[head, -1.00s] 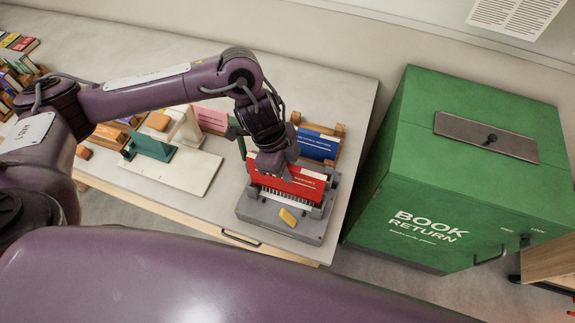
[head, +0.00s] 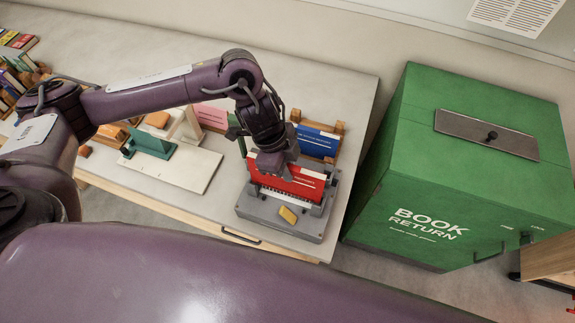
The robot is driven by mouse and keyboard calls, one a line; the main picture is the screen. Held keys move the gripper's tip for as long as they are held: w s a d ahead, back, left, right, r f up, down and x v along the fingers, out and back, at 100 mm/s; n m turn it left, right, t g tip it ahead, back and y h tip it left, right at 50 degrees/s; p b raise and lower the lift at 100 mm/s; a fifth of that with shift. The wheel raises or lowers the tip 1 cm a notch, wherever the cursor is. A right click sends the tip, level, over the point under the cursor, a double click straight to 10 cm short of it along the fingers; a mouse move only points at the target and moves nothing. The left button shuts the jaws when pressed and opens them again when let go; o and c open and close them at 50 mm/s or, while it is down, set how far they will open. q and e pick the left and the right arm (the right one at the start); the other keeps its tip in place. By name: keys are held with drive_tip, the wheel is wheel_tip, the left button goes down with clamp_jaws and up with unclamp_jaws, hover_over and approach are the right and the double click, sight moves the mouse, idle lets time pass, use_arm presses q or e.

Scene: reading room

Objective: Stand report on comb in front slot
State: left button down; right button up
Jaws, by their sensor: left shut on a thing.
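The red report (head: 300,184) stands roughly upright over the grey binding machine (head: 270,212) on the table. My left gripper (head: 274,168) is shut on its upper left part from above. The white comb (head: 272,197) shows as a thin toothed strip along the report's lower edge. The gripper and the report hide the slots behind, and I cannot tell whether the report's lower edge rests in the front slot. My right gripper is not in view.
A blue book (head: 318,143) stands in a wooden holder behind the machine. A yellow piece (head: 288,215) lies on the machine's front. A pale board with a green bookend (head: 150,143) lies left. A green book return box (head: 465,165) stands right of the table.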

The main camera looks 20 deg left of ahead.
use_arm(q)
drive_tip(key=shift+f, duration=0.2)
drive_tip(key=shift+f+b, duration=0.8)
drive_tip(key=shift+f, duration=0.2)
idle(0.6)
drive_tip(key=shift+f+b, duration=0.3)
drive_tip(key=shift+f, duration=0.75)
idle(1.2)
drive_tip(key=c, duration=1.3)
unclamp_jaws()
